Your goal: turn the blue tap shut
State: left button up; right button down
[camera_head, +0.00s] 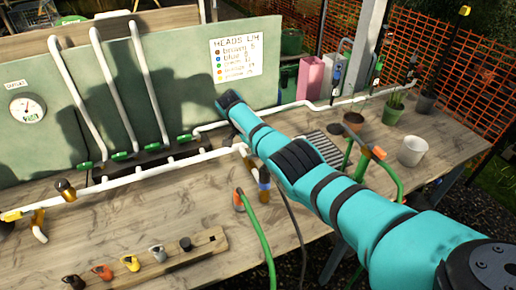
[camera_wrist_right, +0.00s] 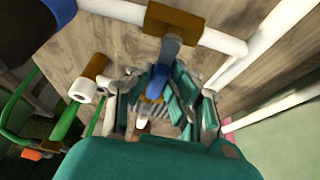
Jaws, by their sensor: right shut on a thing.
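The blue tap handle (camera_wrist_right: 157,80) shows in the right wrist view, just below a brown tee (camera_wrist_right: 175,22) on a white pipe. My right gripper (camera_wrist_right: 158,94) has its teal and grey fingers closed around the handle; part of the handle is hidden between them. In the head view my teal right arm crosses from the lower right over the bench, and I cannot make out the right fingers there. The handle's exact angle to the pipe is hard to tell. My left gripper is in neither view.
A white pipe (camera_head: 120,184) runs along the wooden bench, with green taps (camera_head: 118,156) behind it. A wooden rack (camera_head: 190,254) with several coloured heads lies in front. A green hose (camera_head: 263,237) rises at the front edge. A white pot (camera_head: 412,151) stands at the right.

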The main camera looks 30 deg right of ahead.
jog(key=c, duration=1.2)
grip_release()
jog(key=shift+c, duration=0.2)
jog(key=shift+r, duration=0.1)
jog(key=v, duration=1.2)
